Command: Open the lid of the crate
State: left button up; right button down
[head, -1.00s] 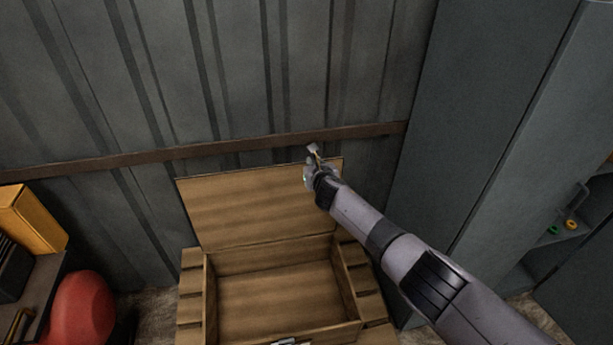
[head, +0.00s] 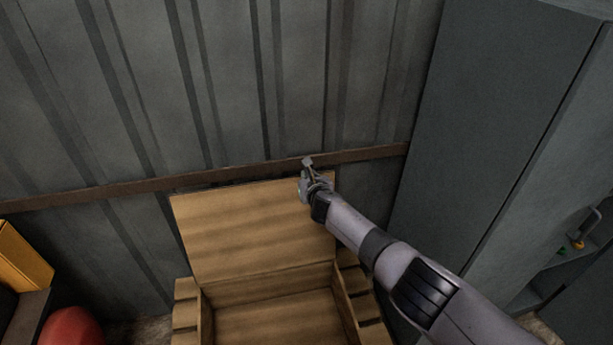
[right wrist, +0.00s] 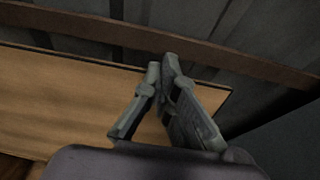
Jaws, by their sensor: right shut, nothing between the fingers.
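The wooden crate (head: 188,318) stands against the wall, and the part of its inside in view looks empty. Its lid (head: 245,230) is swung up and back, standing open near the wall behind the crate. The lid also fills the left of the right wrist view (right wrist: 70,105). My right gripper (head: 307,163) is at the lid's upper right edge, in front of part of it. Its fingers are closed together with nothing between them. Whether it touches the lid I cannot tell. My left gripper is not in view. The crate's front is cut off by the lower picture edge.
A corrugated metal wall (head: 230,90) with a brown horizontal rail (head: 120,190) is behind the lid. A tall grey cabinet (head: 480,120) stands on the right. A yellow box (head: 22,262) and a red rounded object (head: 72,329) are at the lower left.

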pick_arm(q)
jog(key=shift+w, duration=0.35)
pick_arm(e)
jog(key=v, duration=1.2)
